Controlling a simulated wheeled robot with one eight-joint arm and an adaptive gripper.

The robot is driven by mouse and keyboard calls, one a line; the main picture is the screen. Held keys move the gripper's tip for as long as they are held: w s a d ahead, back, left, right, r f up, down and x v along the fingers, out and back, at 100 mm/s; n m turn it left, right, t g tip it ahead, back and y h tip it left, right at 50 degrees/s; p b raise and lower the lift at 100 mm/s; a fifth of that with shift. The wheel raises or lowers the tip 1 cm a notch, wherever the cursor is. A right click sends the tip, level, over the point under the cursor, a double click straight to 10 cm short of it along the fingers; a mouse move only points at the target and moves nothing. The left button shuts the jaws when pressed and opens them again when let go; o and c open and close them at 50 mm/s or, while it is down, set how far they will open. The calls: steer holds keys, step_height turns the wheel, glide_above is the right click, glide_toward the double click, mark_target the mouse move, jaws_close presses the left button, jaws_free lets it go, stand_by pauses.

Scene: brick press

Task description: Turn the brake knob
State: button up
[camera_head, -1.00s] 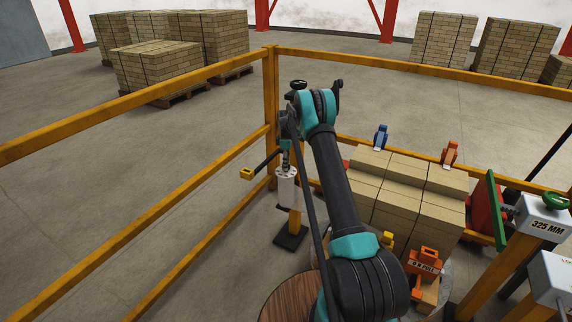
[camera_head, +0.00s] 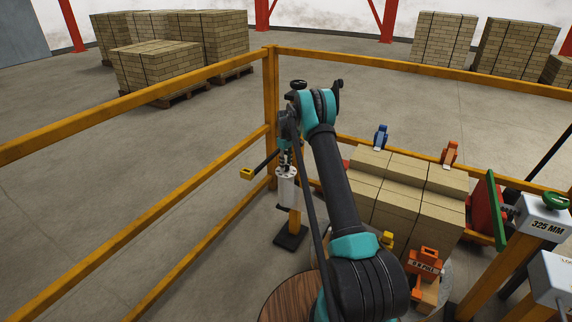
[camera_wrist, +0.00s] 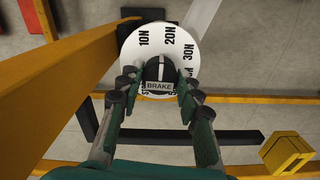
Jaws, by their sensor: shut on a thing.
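The brake knob (camera_wrist: 160,74) is round and black, with a white pointer line and a BRAKE label. It sits at the middle of a white dial (camera_wrist: 128,52) marked 10N, 20N and 30N. The pointer line runs up the picture, between the 10N and 20N marks as far as I can tell. My gripper (camera_wrist: 159,82) has one finger on each side of the knob and is shut on it. In the head view, my gripper (camera_head: 285,160) points down at the top of the white brake cylinder (camera_head: 287,188) on its post; the knob is hardly visible there.
A yellow-ended lever (camera_head: 247,173) sticks out left of the brake post. Yellow railings (camera_head: 272,110) run close behind and left. Stacked bricks (camera_head: 400,190) with clamps stand to the right. The post labelled 325 MM (camera_head: 545,225) is at far right.

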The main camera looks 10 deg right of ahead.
steer(key=shift+m, duration=1.1)
steer(key=o, duration=1.2)
steer(key=shift+c, duration=0.2)
step_height(320, 180, up, 12)
steer(key=shift+s+r, duration=0.1)
